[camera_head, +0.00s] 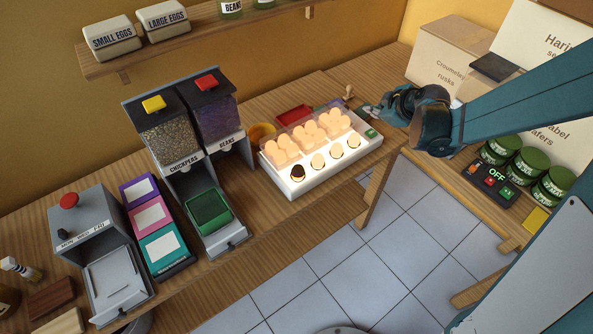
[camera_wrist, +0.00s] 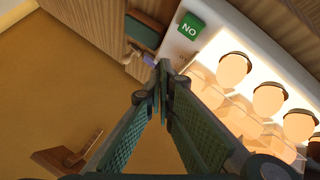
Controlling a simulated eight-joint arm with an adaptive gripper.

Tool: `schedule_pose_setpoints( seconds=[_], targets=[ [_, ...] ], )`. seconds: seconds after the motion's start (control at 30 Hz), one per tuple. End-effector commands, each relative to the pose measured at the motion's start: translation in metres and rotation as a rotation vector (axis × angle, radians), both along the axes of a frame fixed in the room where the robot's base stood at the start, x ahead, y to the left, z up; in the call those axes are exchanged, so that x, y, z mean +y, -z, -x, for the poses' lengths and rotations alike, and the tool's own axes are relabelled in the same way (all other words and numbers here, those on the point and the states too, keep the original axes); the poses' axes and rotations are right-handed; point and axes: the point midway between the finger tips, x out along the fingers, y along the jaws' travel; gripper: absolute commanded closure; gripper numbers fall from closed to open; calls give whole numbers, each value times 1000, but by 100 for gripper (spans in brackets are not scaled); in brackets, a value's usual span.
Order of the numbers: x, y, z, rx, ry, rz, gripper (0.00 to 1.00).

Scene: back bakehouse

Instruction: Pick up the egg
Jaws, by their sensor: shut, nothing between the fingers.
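Several eggs sit in a row of holes along the front of a lit white box (camera_head: 318,182). The leftmost egg (camera_head: 298,173) looks dark; the others, such as the rightmost egg (camera_head: 353,141), glow pale orange. Behind them, rounded pale orange shapes (camera_head: 308,131) stand under a clear cover. The wrist view shows glowing eggs (camera_wrist: 234,68) on the right; the one at the right edge is cut off. My gripper (camera_head: 367,111) is beyond the box's right end, apart from the eggs. Its fingertips (camera_wrist: 162,68) are together and hold nothing.
A green NO block (camera_head: 370,134) marks the box's right end. Dispensers (camera_head: 167,133) stand to the left, with a green tray (camera_head: 209,208). Green jars (camera_head: 501,148) and cartons (camera_head: 449,58) stand on the right. A shelf (camera_head: 190,45) hangs above.

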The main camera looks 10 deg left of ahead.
Motion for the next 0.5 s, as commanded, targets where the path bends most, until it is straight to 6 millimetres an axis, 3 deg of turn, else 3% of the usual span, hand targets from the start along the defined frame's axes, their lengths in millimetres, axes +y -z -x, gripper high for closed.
schedule_pose_setpoints(
  seconds=[0.33, 0.5],
  targets=[
    [0, 0, 0, 0, 0, 0, 100],
    [0, 0, 0, 0, 0, 0, 78]
  ],
)
